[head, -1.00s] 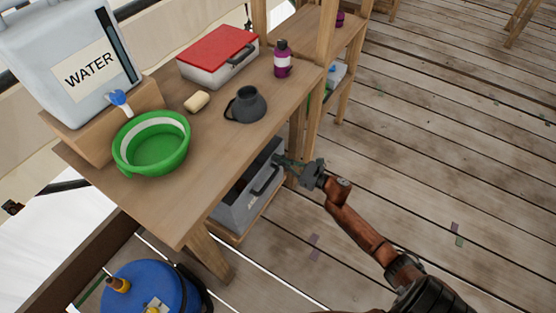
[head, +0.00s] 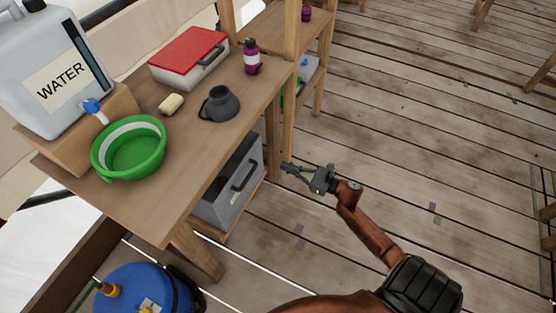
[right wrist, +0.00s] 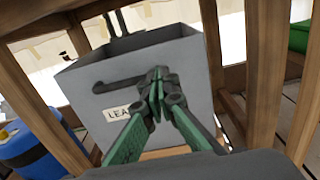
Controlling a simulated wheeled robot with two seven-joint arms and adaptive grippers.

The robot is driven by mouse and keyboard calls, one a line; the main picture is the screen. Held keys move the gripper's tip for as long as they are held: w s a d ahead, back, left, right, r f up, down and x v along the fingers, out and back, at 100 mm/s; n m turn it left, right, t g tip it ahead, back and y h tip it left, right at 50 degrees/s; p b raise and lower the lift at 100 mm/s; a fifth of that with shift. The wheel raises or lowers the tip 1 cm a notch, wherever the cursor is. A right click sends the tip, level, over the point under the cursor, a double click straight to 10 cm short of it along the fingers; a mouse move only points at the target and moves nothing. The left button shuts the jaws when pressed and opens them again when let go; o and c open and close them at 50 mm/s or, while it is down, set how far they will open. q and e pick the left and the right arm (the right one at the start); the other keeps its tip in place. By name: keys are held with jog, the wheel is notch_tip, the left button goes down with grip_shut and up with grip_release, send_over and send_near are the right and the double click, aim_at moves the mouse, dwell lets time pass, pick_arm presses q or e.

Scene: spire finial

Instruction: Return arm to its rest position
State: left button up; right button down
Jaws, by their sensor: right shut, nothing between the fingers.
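My right gripper (head: 290,168) is in the head view beside the wooden table's right legs, over the plank floor. Its green fingers are shut and empty, and they also show in the right wrist view (right wrist: 157,92). A grey box (head: 230,185) with a dark handle stands on the low shelf under the table, left of the gripper. In the right wrist view the grey box (right wrist: 190,65) is behind the fingers, with a partly hidden label reading "LEA". The gripper appears apart from the box. My left gripper is in neither view.
The table (head: 190,140) bears a green basin (head: 128,165), a water container (head: 45,75), soap (head: 171,103), a dark jug (head: 220,104), a red-lidded box (head: 185,60) and a purple bottle (head: 252,58). A blue barrel (head: 145,290) stands front left. The floor at right (head: 440,130) is mostly clear.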

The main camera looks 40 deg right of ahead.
jog(key=shift+s+d, duration=0.1)
jog(key=shift+s, duration=0.1)
jog(key=shift+f, duration=0.1)
